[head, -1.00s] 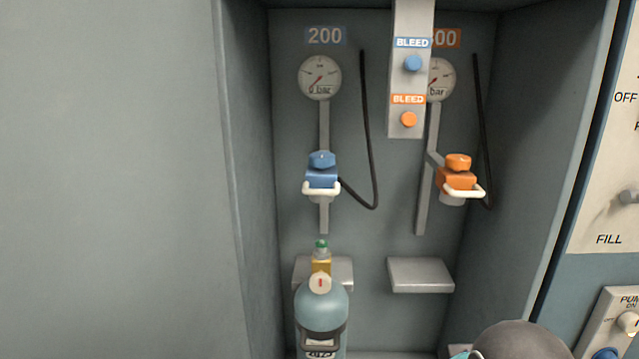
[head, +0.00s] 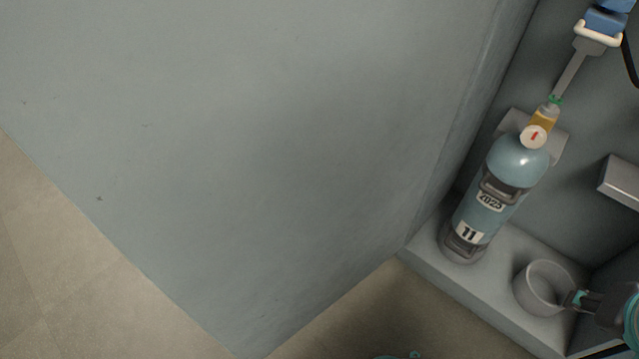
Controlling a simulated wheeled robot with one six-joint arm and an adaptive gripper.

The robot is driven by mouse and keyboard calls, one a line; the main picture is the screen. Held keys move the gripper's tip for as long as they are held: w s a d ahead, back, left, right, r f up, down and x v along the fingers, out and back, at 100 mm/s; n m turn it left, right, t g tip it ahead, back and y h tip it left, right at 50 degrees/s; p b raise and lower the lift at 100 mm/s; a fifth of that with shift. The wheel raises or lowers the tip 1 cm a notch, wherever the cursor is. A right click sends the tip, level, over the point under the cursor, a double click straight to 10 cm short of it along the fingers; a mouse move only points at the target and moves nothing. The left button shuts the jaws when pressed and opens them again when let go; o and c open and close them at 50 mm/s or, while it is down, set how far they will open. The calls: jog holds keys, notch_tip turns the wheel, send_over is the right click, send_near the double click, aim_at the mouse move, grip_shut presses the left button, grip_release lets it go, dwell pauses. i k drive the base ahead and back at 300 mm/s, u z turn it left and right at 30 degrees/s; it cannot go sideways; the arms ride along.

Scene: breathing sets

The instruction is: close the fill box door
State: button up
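The fill box door (head: 280,150) is a large grey-blue panel filling the left and middle of the head view. It stands open, swung out to the left from the side of the fill box (head: 470,285). A blue-grey cylinder (head: 515,160) marked 11 and 2025 stands inside, at the left. My gripper (head: 575,298), dark with teal parts, shows at the lower right, in front of the box. It overlaps the rim of a grey cup in the picture and is apart from the door. I cannot make out whether its fingers are open.
The grey round cup (head: 538,286) sits on the box floor beside the cylinder. A grey bracket (head: 622,182) is on the back wall, and a blue fill valve (head: 606,20) hangs above the cylinder. Bare tiled floor (head: 60,260) shows at the lower left and below the door.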

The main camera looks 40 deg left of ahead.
aim_at(257, 162)
jog(key=k, duration=0.35)
jog(key=z, duration=2)
jog(key=k, duration=2.4)
jog(key=u, duration=1.4)
jog(key=i, duration=0.45)
